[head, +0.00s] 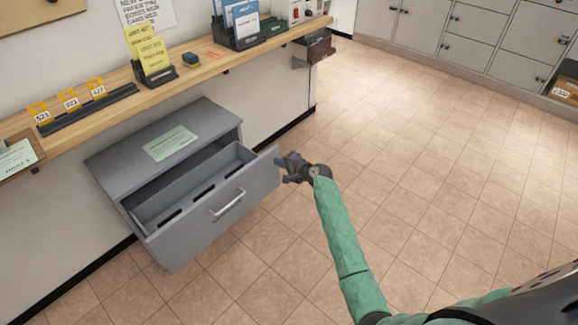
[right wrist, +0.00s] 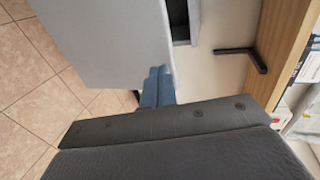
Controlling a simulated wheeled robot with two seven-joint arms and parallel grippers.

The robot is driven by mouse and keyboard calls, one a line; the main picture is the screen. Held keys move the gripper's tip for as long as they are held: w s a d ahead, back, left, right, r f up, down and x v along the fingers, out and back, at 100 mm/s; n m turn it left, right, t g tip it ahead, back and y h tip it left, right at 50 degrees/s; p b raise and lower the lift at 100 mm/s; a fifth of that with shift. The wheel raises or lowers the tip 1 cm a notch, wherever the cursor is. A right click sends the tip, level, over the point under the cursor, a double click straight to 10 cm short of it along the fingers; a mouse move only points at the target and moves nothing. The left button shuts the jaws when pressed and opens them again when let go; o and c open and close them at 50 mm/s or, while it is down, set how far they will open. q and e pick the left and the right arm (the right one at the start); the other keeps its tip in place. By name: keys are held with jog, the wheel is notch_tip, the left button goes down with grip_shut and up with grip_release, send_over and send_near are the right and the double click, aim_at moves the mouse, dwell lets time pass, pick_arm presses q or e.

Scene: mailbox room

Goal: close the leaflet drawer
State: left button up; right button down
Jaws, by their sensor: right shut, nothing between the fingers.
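The leaflet drawer (head: 213,205) is a grey metal drawer pulled out of a grey cabinet (head: 118,160) under the wooden counter. Its inside shows and looks empty apart from dark slots. A silver bar handle (head: 228,206) is on its front. My right gripper (head: 280,162) is shut and empty, at the right end of the drawer front, close to its upper corner. I cannot tell whether it touches. In the right wrist view the blue fingertips (right wrist: 158,86) are together beside the grey drawer panel (right wrist: 105,40). My left gripper is not in view.
The wooden counter (head: 185,78) runs above the cabinet, with yellow leaflets (head: 153,55), a dark rack with number tags (head: 85,108) and leaflet holders (head: 245,35). Grey lockers (head: 480,48) stand at the far right. The tiled floor (head: 410,150) is clear.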

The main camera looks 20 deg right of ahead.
aim_at(266, 156)
jog(key=shift+w+a, duration=0.35)
jog(key=shift+w, duration=0.2)
jog(key=shift+w+a, duration=0.3)
jog(key=shift+w, duration=0.2)
jog(key=shift+w+a, duration=0.35)
jog(key=shift+w, duration=0.2)
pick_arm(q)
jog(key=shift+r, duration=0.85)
pick_arm(e)
jog(key=shift+w, duration=0.15)
